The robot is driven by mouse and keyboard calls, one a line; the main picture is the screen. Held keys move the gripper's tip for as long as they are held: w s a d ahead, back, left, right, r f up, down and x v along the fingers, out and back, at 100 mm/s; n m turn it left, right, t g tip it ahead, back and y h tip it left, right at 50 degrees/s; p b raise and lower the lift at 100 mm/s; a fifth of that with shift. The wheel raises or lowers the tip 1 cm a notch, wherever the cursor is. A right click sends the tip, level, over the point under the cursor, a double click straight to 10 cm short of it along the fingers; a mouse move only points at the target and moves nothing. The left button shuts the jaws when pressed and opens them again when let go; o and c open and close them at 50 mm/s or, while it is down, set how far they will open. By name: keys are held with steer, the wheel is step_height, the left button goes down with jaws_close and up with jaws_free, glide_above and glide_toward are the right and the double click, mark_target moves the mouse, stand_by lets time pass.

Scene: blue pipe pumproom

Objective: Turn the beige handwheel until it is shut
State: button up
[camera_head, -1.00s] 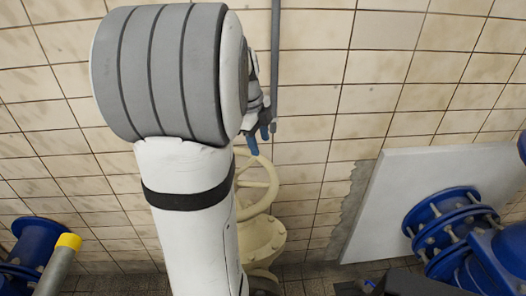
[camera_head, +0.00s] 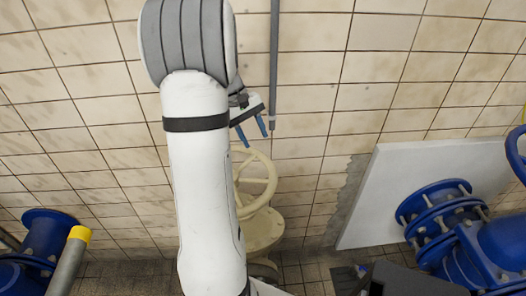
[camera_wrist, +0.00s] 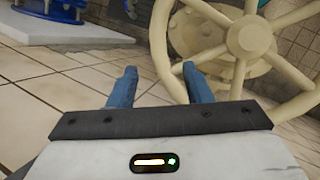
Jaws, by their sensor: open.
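The beige handwheel (camera_head: 256,182) stands in front of the tiled wall, partly hidden behind my white arm in the head view. In the wrist view its hub (camera_wrist: 250,38), spokes and rim fill the upper right. My gripper (camera_head: 254,136) is open, with its two blue fingers apart, just above the top of the wheel in the head view. In the wrist view my gripper (camera_wrist: 158,82) shows the right finger close to the wheel's rim and the left finger clear of it. I cannot tell whether the right finger touches the rim. Nothing is between the fingers.
A grey vertical pipe (camera_head: 274,70) runs down the wall above the wheel. A white slab (camera_head: 385,200) and blue flanged pipes (camera_head: 450,225) stand at the right. A blue pipe (camera_head: 45,240) and a yellow-capped grey post (camera_head: 75,245) are at the left.

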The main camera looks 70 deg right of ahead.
mark_target(264, 158)
steer(key=shift+f+n, duration=0.1)
steer(key=shift+n, duration=0.6)
steer(key=x, duration=0.7)
steer(key=shift+s+f, duration=0.15)
steer(key=shift+f, duration=0.1)
steer(key=shift+c, duration=0.3)
jaws_close()
